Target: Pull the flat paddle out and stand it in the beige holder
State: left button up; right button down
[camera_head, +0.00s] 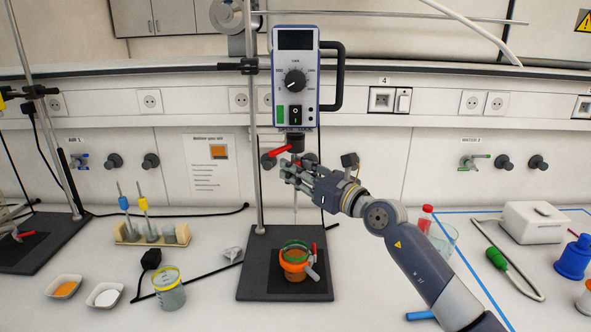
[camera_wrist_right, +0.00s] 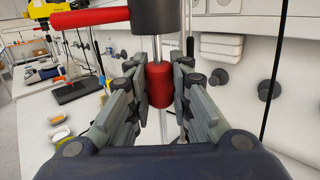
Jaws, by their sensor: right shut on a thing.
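My right gripper (camera_head: 288,173) is shut on the red collar (camera_wrist_right: 160,84) of a paddle, just below the chuck (camera_head: 295,142) of the overhead stirrer (camera_head: 295,75). In the right wrist view, the collar sits between the fingers with its metal shaft running up to the dark chuck. Below the gripper, a thin upright shaft (camera_head: 295,208) shows; the paddle's flat end cannot be made out. The beige holder (camera_head: 128,236) stands on the bench at left, with a blue-collared and a yellow-collared rod upright in it. My left gripper is out of view.
A red lever (camera_head: 277,152) juts from the chuck. An orange vessel with a green ring (camera_head: 294,262) stands on the dark stand base (camera_head: 258,284) below. A yellow-rimmed beaker (camera_head: 169,290) and two small dishes stand at front left. A stand rod (camera_head: 257,190) rises between stirrer and holder.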

aim_at(295, 212)
jog(key=shift+f+b, duration=0.35)
jog(key=shift+f, duration=0.2)
dwell(0.4)
jog(key=shift+f+b, duration=1.2)
jog(key=shift+f, duration=0.55)
jog(key=shift+a, duration=0.1)
